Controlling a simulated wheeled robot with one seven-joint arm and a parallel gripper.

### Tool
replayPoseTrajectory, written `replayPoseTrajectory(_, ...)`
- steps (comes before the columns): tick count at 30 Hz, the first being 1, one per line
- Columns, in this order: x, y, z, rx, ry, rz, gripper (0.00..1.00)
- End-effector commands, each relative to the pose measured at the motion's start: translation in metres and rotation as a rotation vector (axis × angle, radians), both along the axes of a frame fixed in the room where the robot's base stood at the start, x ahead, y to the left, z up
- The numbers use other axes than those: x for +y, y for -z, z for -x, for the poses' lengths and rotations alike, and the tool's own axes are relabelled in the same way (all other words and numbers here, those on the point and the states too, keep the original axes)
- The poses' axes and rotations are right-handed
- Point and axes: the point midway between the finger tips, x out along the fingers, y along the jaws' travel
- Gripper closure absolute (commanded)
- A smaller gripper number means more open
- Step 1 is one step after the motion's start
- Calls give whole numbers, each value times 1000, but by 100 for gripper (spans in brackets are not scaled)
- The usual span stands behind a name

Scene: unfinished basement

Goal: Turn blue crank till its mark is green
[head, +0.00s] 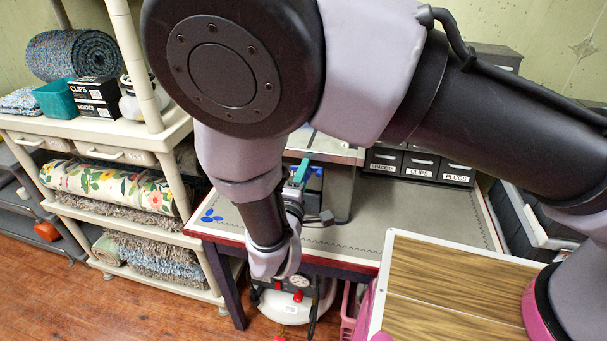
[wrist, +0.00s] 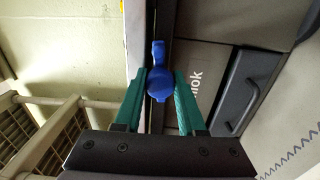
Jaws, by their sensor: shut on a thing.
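The blue crank (wrist: 159,83) is in the middle of the wrist view, with a rounded knob near me and an arm reaching away from it. My gripper (wrist: 162,74) has its two teal fingers on either side of the knob, shut on it. In the head view my gripper (head: 302,170) is in front of a grey box (head: 342,190) on the worktable. My arm hides most of the crank there. The crank's mark does not show clearly in either view, so I cannot tell its colour.
The worktable (head: 385,222) has clear grey surface right of the box. A shelf unit (head: 95,128) with rugs is on the left. A wood-grain panel (head: 460,285) is at the front right.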

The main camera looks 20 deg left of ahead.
Motion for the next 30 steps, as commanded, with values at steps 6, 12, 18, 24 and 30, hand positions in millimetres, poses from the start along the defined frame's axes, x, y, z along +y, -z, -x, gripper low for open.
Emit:
replayPoseTrajectory(6, 0, 1, 1, 14, -3, -96, 100)
replayPoseTrajectory(12, 1, 1, 1, 19, -3, -138, 100)
replayPoseTrajectory(18, 1, 1, 1, 21, -3, -150, 100)
replayPoseTrajectory(24, 1, 1, 1, 20, -3, -149, 100)
replayPoseTrajectory(30, 0, 1, 1, 19, -2, -149, 31)
